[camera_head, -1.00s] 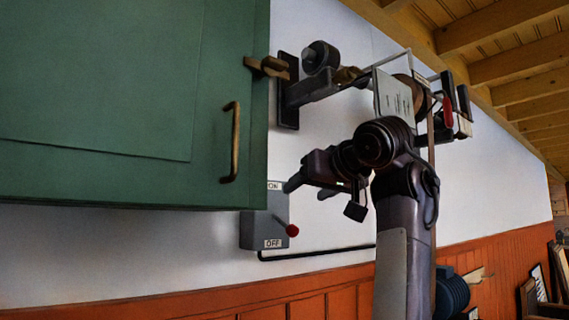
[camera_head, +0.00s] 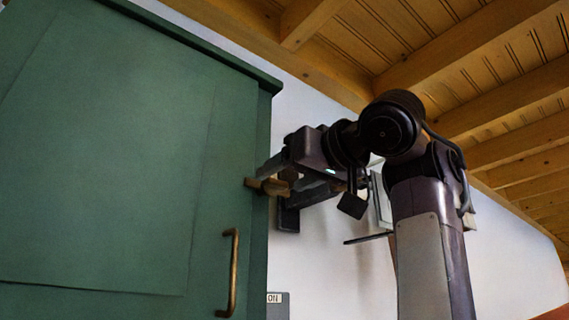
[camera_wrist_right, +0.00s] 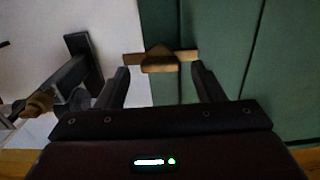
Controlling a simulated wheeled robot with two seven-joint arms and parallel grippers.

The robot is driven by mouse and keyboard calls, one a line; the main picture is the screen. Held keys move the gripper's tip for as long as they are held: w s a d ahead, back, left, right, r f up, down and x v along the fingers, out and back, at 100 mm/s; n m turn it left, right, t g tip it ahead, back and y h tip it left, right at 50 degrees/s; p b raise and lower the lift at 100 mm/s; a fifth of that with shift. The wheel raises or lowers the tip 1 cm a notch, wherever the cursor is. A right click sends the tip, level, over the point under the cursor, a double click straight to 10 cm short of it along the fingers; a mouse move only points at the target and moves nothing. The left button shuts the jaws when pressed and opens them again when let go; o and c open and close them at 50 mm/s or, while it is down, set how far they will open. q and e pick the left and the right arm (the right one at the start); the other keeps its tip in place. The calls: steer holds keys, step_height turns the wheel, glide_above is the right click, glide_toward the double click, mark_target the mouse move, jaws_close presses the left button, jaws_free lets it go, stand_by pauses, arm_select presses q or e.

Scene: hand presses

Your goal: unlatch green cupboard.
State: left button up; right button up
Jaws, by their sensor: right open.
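The green cupboard (camera_head: 110,150) fills the left of the head view, its door closed. A wooden turn latch (camera_head: 264,186) lies across the door's right edge, roughly level. My right gripper (camera_head: 276,172) is open with its fingertips close to the latch, partly covering it. In the right wrist view the latch (camera_wrist_right: 160,60) lies crosswise just beyond and between the two open fingertips (camera_wrist_right: 159,73). The gripper holds nothing. Whether a fingertip touches the latch I cannot tell. My left gripper is not in view.
A brass pull handle (camera_head: 232,272) is on the door below the latch. A dark wall bracket (camera_head: 289,217) stands right beside the cupboard; it also shows in the wrist view (camera_wrist_right: 83,50). A grey switch box (camera_head: 278,308) is below. Wooden ceiling beams (camera_head: 470,60) run above.

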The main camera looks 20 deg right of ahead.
steer(key=shift+w+a, duration=0.15)
steer(key=shift+w, duration=0.3)
steer(key=c, duration=1)
